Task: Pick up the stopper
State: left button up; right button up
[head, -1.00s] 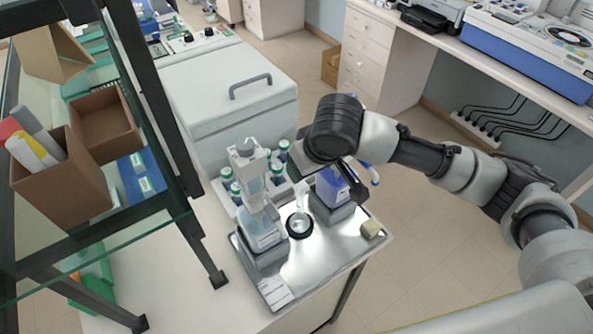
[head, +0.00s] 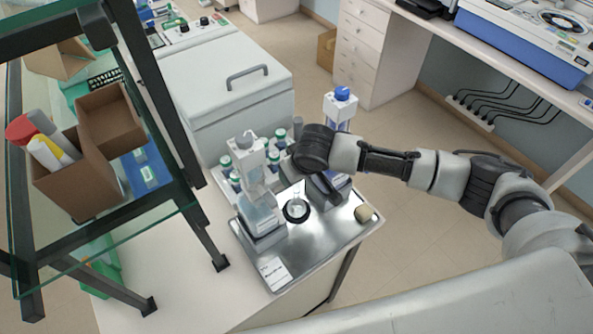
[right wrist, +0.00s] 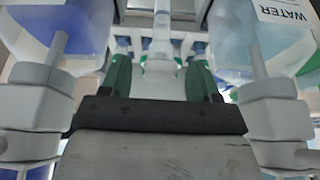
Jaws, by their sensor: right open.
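I cannot tell for sure which thing is the stopper. A small beige rounded piece (head: 366,214) lies at the right corner of the metal tray (head: 325,236) in the head view, and could be it. A small clear glass vessel (head: 297,207) stands in a black ring on the tray. My right gripper (head: 325,190) is low over the tray, just right of the glass vessel and left of the beige piece. In the right wrist view, my right gripper (right wrist: 160,64) has its green-sided fingers apart, with clear glass beyond the gap. My left gripper is out of view.
A clear wash bottle (head: 259,212) stands left of the glass vessel. A blue-capped bottle (head: 341,108) rises behind my right wrist. Several green-capped bottles (head: 236,180) stand at the tray's back. A bottle labelled WATER (right wrist: 284,12) is close in the wrist view. A glass-shelved rack (head: 183,215) stands left.

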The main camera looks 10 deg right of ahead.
jog(key=c, duration=1)
